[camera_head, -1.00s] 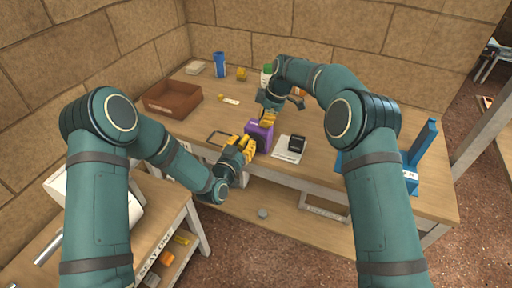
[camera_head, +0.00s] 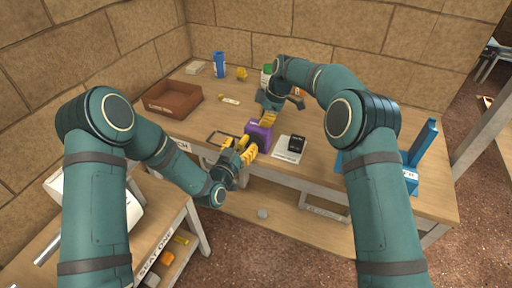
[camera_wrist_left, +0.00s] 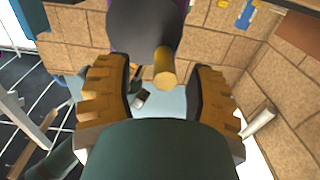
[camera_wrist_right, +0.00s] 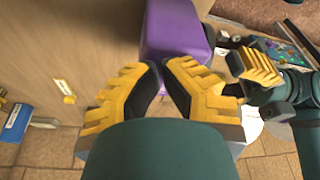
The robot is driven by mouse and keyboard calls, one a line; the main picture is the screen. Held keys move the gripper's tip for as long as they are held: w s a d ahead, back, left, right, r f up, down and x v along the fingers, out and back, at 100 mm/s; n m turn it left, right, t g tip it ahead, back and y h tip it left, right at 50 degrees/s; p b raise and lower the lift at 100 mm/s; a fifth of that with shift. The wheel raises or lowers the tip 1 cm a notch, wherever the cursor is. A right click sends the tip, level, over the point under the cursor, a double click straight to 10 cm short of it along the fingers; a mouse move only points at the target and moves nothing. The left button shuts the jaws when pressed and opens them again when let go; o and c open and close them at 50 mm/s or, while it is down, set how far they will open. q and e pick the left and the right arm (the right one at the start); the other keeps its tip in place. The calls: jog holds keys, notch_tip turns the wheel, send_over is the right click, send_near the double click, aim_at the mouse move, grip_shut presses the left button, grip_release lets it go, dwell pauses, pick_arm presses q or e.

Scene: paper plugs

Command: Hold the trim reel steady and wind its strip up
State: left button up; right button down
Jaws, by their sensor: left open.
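The purple trim reel (camera_head: 258,137) stands near the front edge of the workbench. In the left wrist view its dark, purple-edged side (camera_wrist_left: 145,28) faces me, with a brass-coloured knob (camera_wrist_left: 165,68) sticking out. My left gripper (camera_head: 246,151) is open in front of the reel. Its fingers are on either side of the knob with clear gaps. My right gripper (camera_head: 268,118) is at the reel's back. In the right wrist view its fingertips (camera_wrist_right: 161,68) are close together against the purple body (camera_wrist_right: 178,30); whether they pinch anything is hidden. I cannot make out the strip.
A white pad with a black block (camera_head: 297,144) lies right of the reel. A dark rectangular frame (camera_head: 222,139) lies left of it. A brown tray (camera_head: 172,100), a blue can (camera_head: 219,65) and a green-capped bottle (camera_head: 266,70) stand farther back. A blue stand (camera_head: 421,145) is at the right.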

aim_at(241, 147)
pick_arm(q)
jog(key=shift+v, duration=1.7)
pick_arm(e)
jog(key=shift+s+f, duration=0.1)
jog(key=shift+f, duration=0.3)
pick_arm(q)
jog(key=shift+v, duration=2)
jog(key=shift+s, duration=0.1)
jog(key=v, duration=0.8)
pick_arm(e)
jog(key=shift+r+p, duration=0.9)
jog(key=shift+r, duration=0.2)
jog(key=shift+r+p, duration=1.7)
jog(key=shift+r, duration=0.55)
pick_arm(q)
notch_tip(241, 147, up, 5)
